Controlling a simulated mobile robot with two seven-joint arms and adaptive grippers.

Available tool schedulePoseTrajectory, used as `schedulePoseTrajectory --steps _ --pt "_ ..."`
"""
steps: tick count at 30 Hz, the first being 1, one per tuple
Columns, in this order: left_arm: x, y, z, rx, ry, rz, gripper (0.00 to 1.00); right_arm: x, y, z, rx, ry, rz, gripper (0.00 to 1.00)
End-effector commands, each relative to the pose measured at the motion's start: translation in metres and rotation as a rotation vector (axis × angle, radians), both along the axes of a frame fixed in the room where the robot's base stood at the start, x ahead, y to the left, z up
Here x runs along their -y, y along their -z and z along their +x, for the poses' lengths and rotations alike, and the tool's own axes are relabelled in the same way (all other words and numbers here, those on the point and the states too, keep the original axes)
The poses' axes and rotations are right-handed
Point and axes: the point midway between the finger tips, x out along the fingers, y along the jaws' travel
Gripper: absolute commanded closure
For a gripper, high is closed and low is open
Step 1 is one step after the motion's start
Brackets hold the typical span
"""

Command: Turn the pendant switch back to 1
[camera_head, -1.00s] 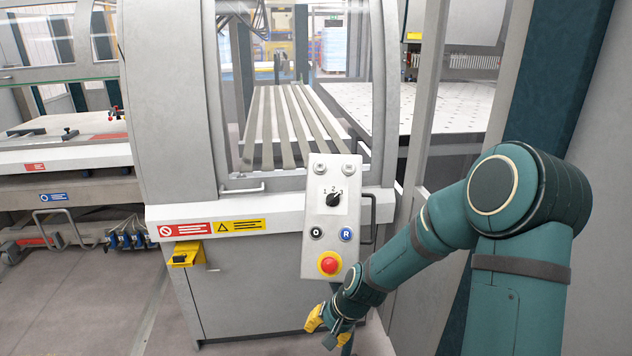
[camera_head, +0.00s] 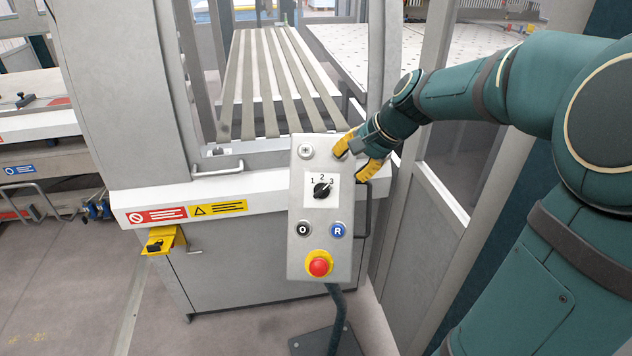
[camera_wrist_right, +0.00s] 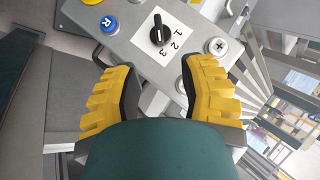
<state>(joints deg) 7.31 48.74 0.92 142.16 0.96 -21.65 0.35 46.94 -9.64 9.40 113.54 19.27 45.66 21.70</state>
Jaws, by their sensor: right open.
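The pendant (camera_head: 299,262) is a grey upright box with a white plate marked 1, 2 and 3. Its black rotary switch (camera_head: 321,190) appears to point up and right, toward 3. The switch also shows in the right wrist view (camera_wrist_right: 159,34), near the top. My right gripper (camera_head: 354,158), with yellow fingers, is open and empty at the pendant's upper right corner. In the right wrist view, its fingers (camera_wrist_right: 148,68) are spread wide, with the switch beyond the gap between them. I cannot tell whether a finger touches the pendant. My left gripper is out of view.
Below the switch are a black O button (camera_head: 303,229), a blue R button (camera_head: 338,230) and a red emergency stop (camera_head: 318,264). A side handle (camera_head: 367,212) sticks out at the pendant's right. The machine's grey cabinet (camera_head: 232,270) stands behind it.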

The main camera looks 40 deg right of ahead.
Motion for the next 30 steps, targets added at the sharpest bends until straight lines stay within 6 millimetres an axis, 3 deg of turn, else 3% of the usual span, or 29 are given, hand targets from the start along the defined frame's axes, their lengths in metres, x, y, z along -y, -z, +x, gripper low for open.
schedulePoseTrajectory --steps 18,24,30 --pt "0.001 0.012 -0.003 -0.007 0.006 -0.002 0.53 -0.016 0.09 0.056 -0.003 -0.002 0.003 0.59" --pt "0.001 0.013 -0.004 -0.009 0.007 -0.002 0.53 -0.019 0.108 0.069 -0.001 -0.002 0.001 0.59" --pt "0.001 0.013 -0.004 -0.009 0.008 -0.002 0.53 -0.021 0.114 0.073 0.0 -0.002 0.0 0.59"
